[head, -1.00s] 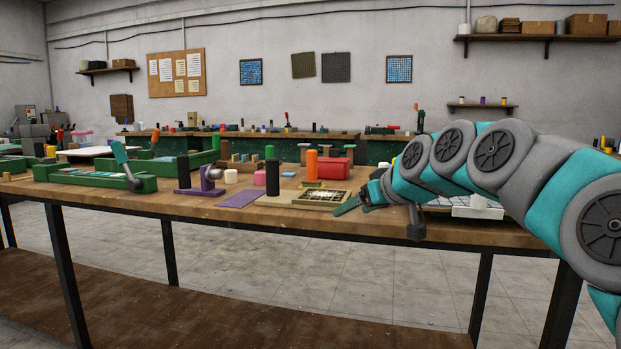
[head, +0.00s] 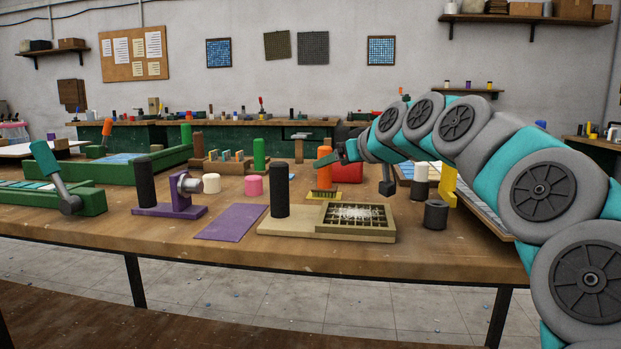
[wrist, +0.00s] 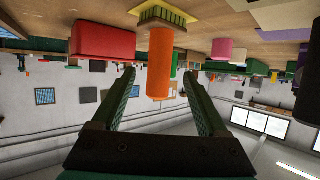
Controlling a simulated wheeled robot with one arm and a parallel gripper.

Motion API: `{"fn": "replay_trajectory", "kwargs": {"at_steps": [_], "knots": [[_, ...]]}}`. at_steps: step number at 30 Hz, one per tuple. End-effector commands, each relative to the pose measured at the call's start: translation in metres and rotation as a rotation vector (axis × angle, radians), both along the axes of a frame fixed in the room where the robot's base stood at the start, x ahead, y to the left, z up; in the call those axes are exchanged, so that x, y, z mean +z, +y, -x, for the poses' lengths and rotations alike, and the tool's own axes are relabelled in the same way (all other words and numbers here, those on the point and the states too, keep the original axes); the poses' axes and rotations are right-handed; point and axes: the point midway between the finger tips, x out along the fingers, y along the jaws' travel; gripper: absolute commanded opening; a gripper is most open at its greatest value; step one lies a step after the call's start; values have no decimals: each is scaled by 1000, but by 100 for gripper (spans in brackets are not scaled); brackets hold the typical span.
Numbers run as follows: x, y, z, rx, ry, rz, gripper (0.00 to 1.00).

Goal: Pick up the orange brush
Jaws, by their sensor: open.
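The orange brush (head: 323,168) stands upright on the workbench, its orange handle up and its yellow bristle base down. It sits behind the tan board with the wire grid. My gripper (head: 343,152) is open and empty, level with the upper part of the handle and just to its right in the head view. In the wrist view, which is upside down, the orange handle (wrist: 161,66) shows between the two green fingers of my gripper (wrist: 160,73). I cannot tell whether the fingertips reach around it or stop short. No contact shows.
A red box (head: 347,172) stands close to the right of the brush. A black cylinder (head: 280,197) stands on the tan board (head: 290,226) in front. A dark grey cylinder (head: 435,214) is at right. A purple sheet (head: 231,222) lies flat at left.

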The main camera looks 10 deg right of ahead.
Motion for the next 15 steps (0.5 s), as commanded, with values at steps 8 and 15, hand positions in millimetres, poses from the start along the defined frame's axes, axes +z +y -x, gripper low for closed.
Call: {"fn": "replay_trajectory", "kwargs": {"at_steps": [8, 15], "knots": [[-8, 8, -21, 1, 0, 0, 76], [-14, 14, -39, 0, 1, 0, 76]]}}
